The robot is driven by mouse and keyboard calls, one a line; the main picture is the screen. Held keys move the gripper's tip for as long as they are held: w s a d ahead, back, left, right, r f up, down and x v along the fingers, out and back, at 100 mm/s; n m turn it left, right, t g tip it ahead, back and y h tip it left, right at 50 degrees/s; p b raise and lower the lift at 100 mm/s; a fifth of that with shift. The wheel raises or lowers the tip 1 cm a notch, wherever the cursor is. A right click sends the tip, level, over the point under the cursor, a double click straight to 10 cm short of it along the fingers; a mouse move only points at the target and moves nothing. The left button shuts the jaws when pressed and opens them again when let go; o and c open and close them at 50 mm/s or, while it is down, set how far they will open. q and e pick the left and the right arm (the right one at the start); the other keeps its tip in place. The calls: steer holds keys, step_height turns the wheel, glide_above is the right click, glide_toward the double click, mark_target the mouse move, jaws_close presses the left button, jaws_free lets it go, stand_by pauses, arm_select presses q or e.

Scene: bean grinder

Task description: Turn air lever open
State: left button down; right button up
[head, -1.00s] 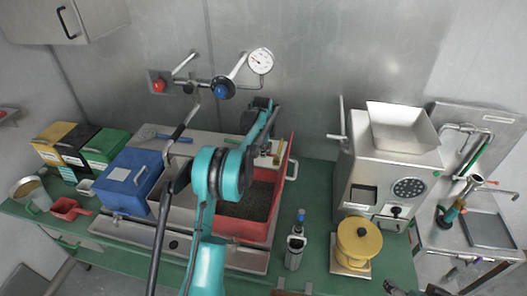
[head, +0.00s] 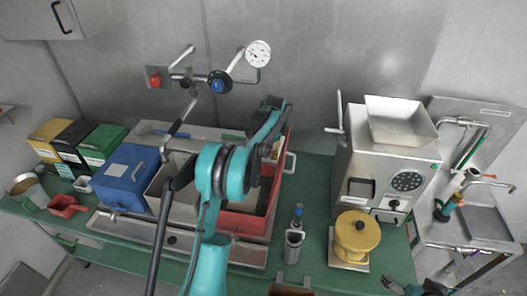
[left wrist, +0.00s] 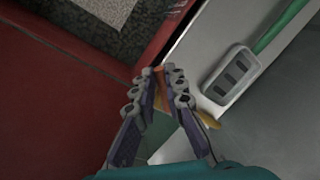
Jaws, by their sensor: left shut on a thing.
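A red-knobbed valve (head: 155,79) and a blue-knobbed valve (head: 220,84) sit on the wall pipes, with pale levers by them. I cannot tell which is the air lever. My left arm reaches up over the red bin (head: 240,222) in the head view, its hand partly hidden there. In the left wrist view my left gripper (left wrist: 160,76) is shut with its fingertips close together, on a thin orange-tan piece (left wrist: 163,120) that is mostly hidden. The fingers are beside the red bin's wall (left wrist: 60,100). My right gripper (head: 402,287) is cut off at the bottom right, its opening unclear.
A round gauge (head: 258,53) is on the wall pipe. A steel grinder (head: 385,160) stands right, with a yellow spool-shaped thing (head: 356,236) in front. A blue box (head: 128,178) stands left. The green table (head: 312,225) has some bare room in the middle.

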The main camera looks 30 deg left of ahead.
arm_select(q)
steer(key=shift+d+n, duration=0.2)
steer(key=shift+n, duration=0.2)
steer(key=c, duration=1.6)
jaws_free()
steer(key=shift+s, duration=0.1)
steer(key=r, duration=0.4)
steer(key=d+r, duration=0.1)
steer(key=r, duration=0.3)
steer(key=d+r, duration=0.1)
steer(key=r, duration=0.3)
steer(key=shift+s+d, duration=0.1)
steer(key=shift+s, duration=0.3)
